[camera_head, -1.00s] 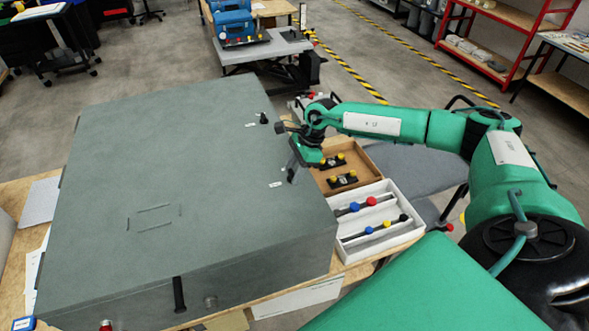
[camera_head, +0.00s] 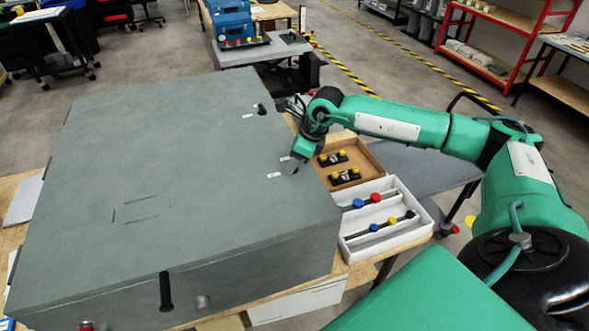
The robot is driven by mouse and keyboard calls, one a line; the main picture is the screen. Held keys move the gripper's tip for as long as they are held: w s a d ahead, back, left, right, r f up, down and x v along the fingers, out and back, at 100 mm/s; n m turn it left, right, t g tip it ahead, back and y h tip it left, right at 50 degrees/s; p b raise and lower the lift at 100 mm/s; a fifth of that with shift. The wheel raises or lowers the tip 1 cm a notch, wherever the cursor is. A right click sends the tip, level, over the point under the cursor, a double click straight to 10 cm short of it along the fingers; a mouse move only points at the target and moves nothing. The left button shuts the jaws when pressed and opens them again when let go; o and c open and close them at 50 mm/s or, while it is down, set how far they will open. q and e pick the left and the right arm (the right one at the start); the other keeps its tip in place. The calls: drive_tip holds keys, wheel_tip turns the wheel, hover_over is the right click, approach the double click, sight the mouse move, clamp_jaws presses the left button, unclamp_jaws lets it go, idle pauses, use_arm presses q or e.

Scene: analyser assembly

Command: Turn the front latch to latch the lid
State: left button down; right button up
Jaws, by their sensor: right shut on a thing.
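The large grey analyser box has a flat grey lid (camera_head: 170,170), which lies closed on it. The front latch sits at the lid's right edge, beside a small white label (camera_head: 274,175). My right gripper (camera_head: 292,167) is at this latch, pointing down and shut on it; the fingers hide most of the latch, so its exact angle cannot be told. A second, black latch (camera_head: 262,109) stands free further back on the same edge, near another white label. My left gripper is not in view.
Right of the box, a wooden tray (camera_head: 372,179) holds yellow-knobbed black parts. A white tray (camera_head: 425,226) holds rods with coloured knobs. A black handle (camera_head: 166,292) is on the box's near face. The lid top is clear.

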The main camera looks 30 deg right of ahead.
drive_tip(key=m+h+b, duration=0.1)
drive_tip(key=m+b, duration=0.1)
drive_tip(key=b, duration=0.1)
drive_tip(key=m+h+b, duration=0.1)
drive_tip(key=m+b, duration=0.2)
drive_tip(key=b, duration=0.1)
drive_tip(key=m+t+b, duration=0.1)
drive_tip(key=m+b, duration=0.2)
drive_tip(key=shift+a+f+h, duration=0.2)
drive_tip(key=shift+a+h, duration=0.05)
drive_tip(key=shift+h, duration=0.15)
drive_tip(key=shift+r+m+h+b, duration=0.2)
drive_tip(key=shift+m+h+b, duration=0.4)
drive_tip(key=shift+m+b, duration=0.85)
drive_tip(key=shift+m, duration=0.25)
drive_tip(key=o, duration=1)
drive_tip(key=shift+r, duration=0.1)
drive_tip(key=shift+b+v, duration=0.65)
drive_tip(key=shift+v, duration=6.2)
drive_tip(key=shift+a, duration=0.1)
